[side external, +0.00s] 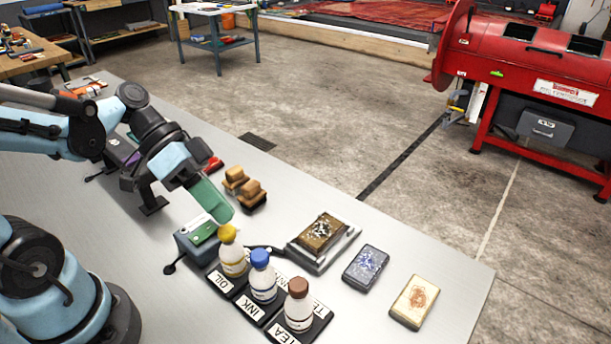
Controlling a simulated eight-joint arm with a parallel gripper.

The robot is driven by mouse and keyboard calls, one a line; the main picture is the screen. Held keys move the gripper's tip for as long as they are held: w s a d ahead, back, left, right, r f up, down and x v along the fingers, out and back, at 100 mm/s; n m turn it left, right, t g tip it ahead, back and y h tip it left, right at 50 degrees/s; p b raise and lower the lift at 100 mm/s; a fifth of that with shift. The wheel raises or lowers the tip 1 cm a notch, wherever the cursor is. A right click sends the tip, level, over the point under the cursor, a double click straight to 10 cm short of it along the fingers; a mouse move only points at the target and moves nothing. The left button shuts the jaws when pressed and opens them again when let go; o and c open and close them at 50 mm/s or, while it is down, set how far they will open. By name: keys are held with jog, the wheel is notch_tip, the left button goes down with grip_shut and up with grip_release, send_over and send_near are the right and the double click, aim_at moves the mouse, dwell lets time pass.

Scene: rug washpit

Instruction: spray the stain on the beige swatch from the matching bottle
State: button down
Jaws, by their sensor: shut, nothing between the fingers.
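The beige swatch (414,302) lies flat at the right end of the bench, with a reddish-brown ring-like stain on it. Three white bottles stand upright in a black labelled rack: OIL with a yellow cap (232,257), INK with a blue cap (263,283) and TEA with a brown cap (298,312). My gripper (190,180) is shut and empty, above the bench behind and left of the OIL bottle. Its fingertips are not clear beside a slanted green panel (211,199). All three bottles are apart from it.
A brown swatch (321,233) with a pale and dark stain lies on a metal tray. A grey swatch (366,266) with a blue-white stain lies between it and the beige one. Wooden-backed brushes (243,187) lie behind the rack. The bench's front right is clear.

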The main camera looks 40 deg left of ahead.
jog(key=shift+r, duration=3)
jog(key=w+a+f+n+t+y, duration=0.5)
jog(key=a+n+y, duration=0.1)
jog(key=y, duration=0.3)
jog(key=shift+a+n, duration=0.25)
jog(key=shift+n, duration=0.05)
